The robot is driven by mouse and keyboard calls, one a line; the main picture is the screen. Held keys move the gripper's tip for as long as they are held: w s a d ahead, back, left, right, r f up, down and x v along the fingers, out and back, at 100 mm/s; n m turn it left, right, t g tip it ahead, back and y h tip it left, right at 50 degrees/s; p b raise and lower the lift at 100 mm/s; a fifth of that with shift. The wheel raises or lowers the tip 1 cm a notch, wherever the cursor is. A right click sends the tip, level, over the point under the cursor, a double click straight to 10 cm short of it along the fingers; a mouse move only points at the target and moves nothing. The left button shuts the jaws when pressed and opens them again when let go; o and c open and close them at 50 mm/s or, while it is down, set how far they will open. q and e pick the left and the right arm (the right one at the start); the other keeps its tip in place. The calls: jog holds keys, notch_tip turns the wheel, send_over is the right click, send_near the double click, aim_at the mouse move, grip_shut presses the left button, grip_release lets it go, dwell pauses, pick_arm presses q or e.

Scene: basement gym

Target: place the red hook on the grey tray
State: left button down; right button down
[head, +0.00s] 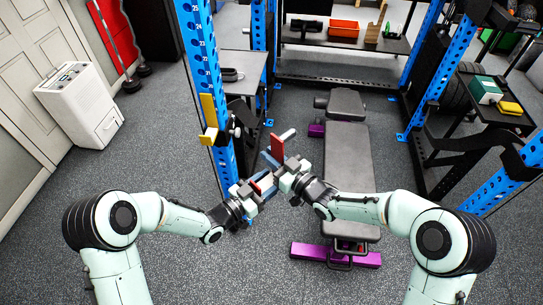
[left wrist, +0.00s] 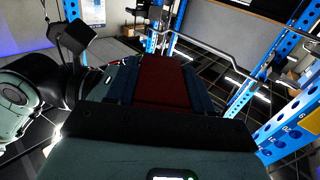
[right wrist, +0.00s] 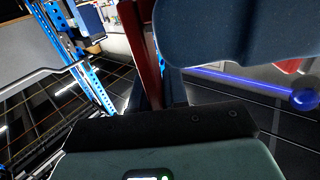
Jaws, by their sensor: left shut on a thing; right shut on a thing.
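The red hook (head: 277,146) is held in the air between my two grippers, in front of the blue rack upright; a pale part shows beside its red plate. My left gripper (head: 259,187) is shut on it from the lower left. My right gripper (head: 287,170) is shut on it from the right. In the left wrist view the red hook (left wrist: 162,82) fills the space between the fingers. In the right wrist view it is a narrow red strip (right wrist: 143,50), partly hidden by a large blue-grey finger.
A yellow hook (head: 209,134) is on the near blue upright (head: 219,100), close behind my grippers. A grey-topped table (head: 243,65) stands behind it. A black bench (head: 348,160) stands to the right. A side table at right holds green and yellow boxes (head: 486,90).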

pick_arm(q)
jog(key=shift+w+r, duration=0.1)
jog(key=shift+w, duration=0.05)
jog(key=c, duration=0.5)
grip_release()
jog(key=shift+c, duration=0.2)
jog(key=shift+o, duration=0.9)
